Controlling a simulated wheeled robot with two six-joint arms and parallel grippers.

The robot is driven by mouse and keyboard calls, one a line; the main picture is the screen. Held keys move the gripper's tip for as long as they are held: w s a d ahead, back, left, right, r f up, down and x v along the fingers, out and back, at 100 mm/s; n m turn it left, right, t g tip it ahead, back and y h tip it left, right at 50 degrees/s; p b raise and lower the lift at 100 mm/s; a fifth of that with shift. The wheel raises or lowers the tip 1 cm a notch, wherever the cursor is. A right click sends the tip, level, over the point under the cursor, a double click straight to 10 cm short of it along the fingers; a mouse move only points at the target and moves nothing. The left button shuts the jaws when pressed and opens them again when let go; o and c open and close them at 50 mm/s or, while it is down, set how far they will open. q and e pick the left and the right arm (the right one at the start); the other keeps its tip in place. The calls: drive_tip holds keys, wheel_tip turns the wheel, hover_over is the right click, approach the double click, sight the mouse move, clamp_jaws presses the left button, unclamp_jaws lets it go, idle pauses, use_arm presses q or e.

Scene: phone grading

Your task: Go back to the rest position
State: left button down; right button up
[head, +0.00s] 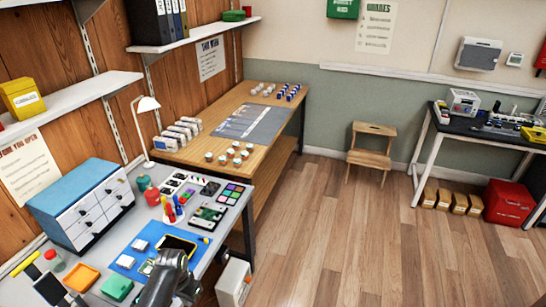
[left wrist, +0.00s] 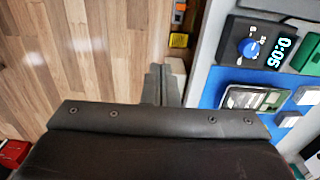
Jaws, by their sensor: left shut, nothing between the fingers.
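My left gripper (head: 172,257) shows at the bottom of the head view, in front of the blue mat's lower right part. In the left wrist view its two fingers (left wrist: 160,82) are together with nothing between them, seen over the floor beside the bench edge. My right gripper does not show in either view.
The grey bench (head: 226,215) carries a blue drawer cabinet (head: 75,187), an orange tray (head: 82,277), a green box (head: 117,287) and a white lamp (head: 147,104). A timer (left wrist: 252,45) reads 0:05. A wooden table (head: 265,152) stands behind.

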use_arm(q)
drive_tip(key=s+a+f+n+b, duration=0.15)
drive_tip(key=s+f+b, duration=0.25)
drive_tip(key=s+f, duration=0.85)
drive_tip(key=s+a+f+n+b, duration=0.1)
drive_tip(key=s+a+f+b, duration=0.3)
drive_tip(key=s+f, duration=0.85)
drive_tip(key=s+f+n+b, duration=0.1)
drive_tip(key=s+f+b, duration=0.2)
drive_tip(key=s+f, duration=0.4)
drive_tip(key=s+f+n+t+y+b, duration=0.1)
drive_tip(key=s+f+b, duration=0.2)
drive_tip(key=s+f, duration=0.5)
drive_tip(key=s, duration=0.4)
drive_tip(key=shift+s+d, duration=0.25)
drive_tip(key=shift+s, duration=0.1)
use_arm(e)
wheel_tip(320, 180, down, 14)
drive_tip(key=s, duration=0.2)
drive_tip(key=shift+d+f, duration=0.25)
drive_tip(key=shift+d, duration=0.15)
